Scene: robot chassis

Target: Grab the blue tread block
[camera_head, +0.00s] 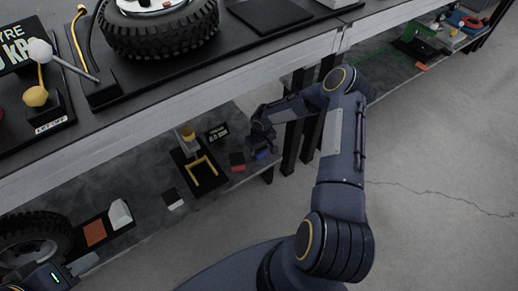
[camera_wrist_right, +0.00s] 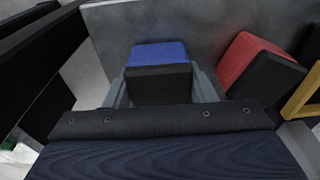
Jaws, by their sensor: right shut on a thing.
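The blue tread block, blue on one side and black on the other, shows in the right wrist view (camera_wrist_right: 158,54) between the fingers of my right gripper (camera_wrist_right: 160,85). The fingers are shut on it. In the head view the block (camera_head: 262,154) is a small blue patch at the tip of my right gripper (camera_head: 262,147), near the lower shelf's right end. My left gripper (camera_head: 82,264) shows at the lower left edge, away from the block; its fingertips look small and their gap is unclear.
A red and black block (camera_wrist_right: 262,62) lies close to the right gripper. A yellow frame on a black tray (camera_head: 203,172) is left of it. The upper table (camera_head: 250,68) overhangs the lower shelf (camera_head: 150,186). Black posts (camera_head: 291,148) stand just right of the gripper.

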